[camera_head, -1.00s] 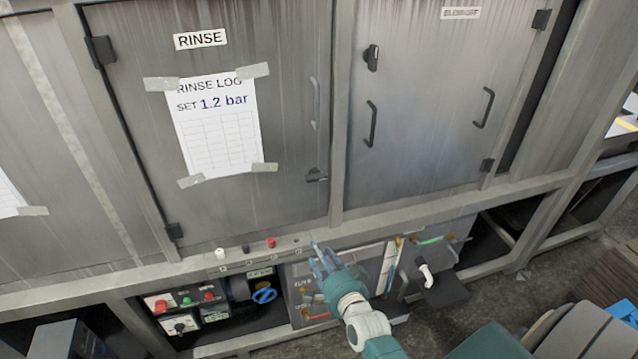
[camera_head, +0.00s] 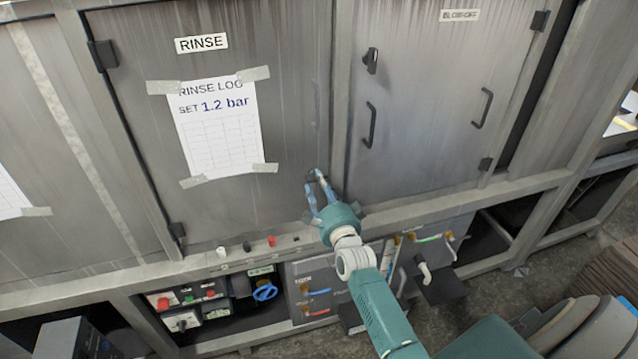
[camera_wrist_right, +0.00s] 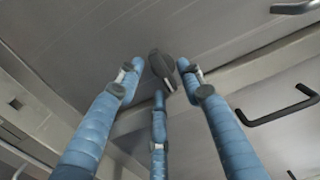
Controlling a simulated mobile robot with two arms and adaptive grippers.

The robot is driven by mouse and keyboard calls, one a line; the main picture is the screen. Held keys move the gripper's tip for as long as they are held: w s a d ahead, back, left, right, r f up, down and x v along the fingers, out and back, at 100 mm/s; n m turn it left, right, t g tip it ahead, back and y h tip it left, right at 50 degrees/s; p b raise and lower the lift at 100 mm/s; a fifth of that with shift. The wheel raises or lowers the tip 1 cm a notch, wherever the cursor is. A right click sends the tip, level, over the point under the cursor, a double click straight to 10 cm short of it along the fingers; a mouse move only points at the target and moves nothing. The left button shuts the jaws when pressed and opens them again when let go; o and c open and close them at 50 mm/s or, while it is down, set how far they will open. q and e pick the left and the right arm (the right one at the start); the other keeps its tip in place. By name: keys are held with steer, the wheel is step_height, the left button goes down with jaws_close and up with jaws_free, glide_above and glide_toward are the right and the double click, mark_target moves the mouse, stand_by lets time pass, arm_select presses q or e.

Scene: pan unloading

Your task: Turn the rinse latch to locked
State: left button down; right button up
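The rinse latch (camera_head: 312,175) is a small dark knob low on the right side of the rinse door (camera_head: 270,130). My right gripper (camera_head: 316,186) is at the latch, its blue fingers reaching up to it and partly covering it. In the right wrist view, the latch (camera_wrist_right: 162,69) shows between the tips of my three spread fingers (camera_wrist_right: 158,88). The fingers look apart from it, though contact is hard to judge. The latch's exact turn angle is unclear. My left gripper is not in view.
The blow-off door (camera_head: 425,120) with its own latch (camera_head: 371,60) and dark handles is to the right. A frame ledge (camera_head: 200,260) with small buttons runs below the rinse door. A rinse log sheet (camera_head: 217,130) is taped on the door.

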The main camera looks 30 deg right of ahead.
steer(key=shift+w+d, duration=0.1)
steer(key=shift+w, duration=0.2)
jaws_close()
steer(key=shift+n, duration=0.4)
steer(key=shift+s+d+r+n+p, duration=0.1)
steer(key=shift+n+p, duration=0.1)
steer(key=shift+n, duration=4.05)
steer(key=shift+d+r+n+p, duration=0.1)
steer(key=shift+n+p, duration=0.1)
steer(key=shift+n, duration=4.05)
